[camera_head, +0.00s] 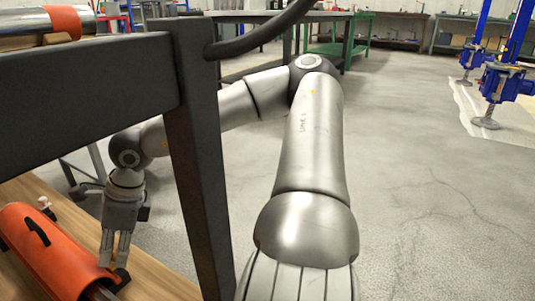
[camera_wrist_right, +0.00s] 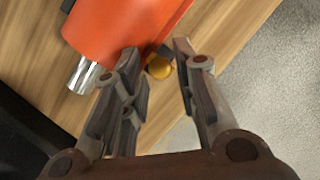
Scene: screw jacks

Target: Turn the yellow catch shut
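The yellow catch (camera_wrist_right: 160,68) is a small rounded knob at the edge of an orange cylinder (camera_wrist_right: 125,25) in the right wrist view. A dark piece of the cylinder's fitting adjoins it. My right gripper (camera_wrist_right: 156,55) is open, with one finger on each side of the catch; contact cannot be told. In the head view the right gripper (camera_head: 114,262) points down at the near end of the orange cylinder (camera_head: 50,255), which lies on a wooden board. The catch cannot be made out there. My left gripper is not in view.
The wooden board (camera_head: 150,284) lies below a dark metal frame whose post (camera_head: 200,160) stands close to my right arm. A silver rod (camera_wrist_right: 83,75) sticks out of the cylinder. Blue jacks (camera_head: 503,85) stand far right. The grey floor (camera_head: 420,180) between is clear.

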